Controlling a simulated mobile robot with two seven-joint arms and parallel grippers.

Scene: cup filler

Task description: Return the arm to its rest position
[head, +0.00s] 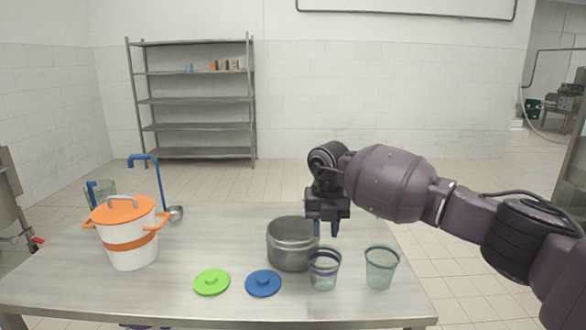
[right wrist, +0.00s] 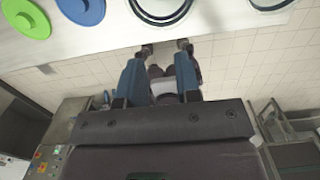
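My right arm (head: 395,185) reaches in from the right over the table. A second glass (head: 381,268) stands to the right, apart from the gripper. My left gripper is not in view.
A green lid (head: 211,282) and a blue lid (head: 263,284) lie on the metal table (head: 190,245). An orange-lidded white pot (head: 128,235), a blue-handled ladle (head: 176,213) and a glass container (head: 101,193) stand at left. A shelf (head: 195,102) stands by the back wall.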

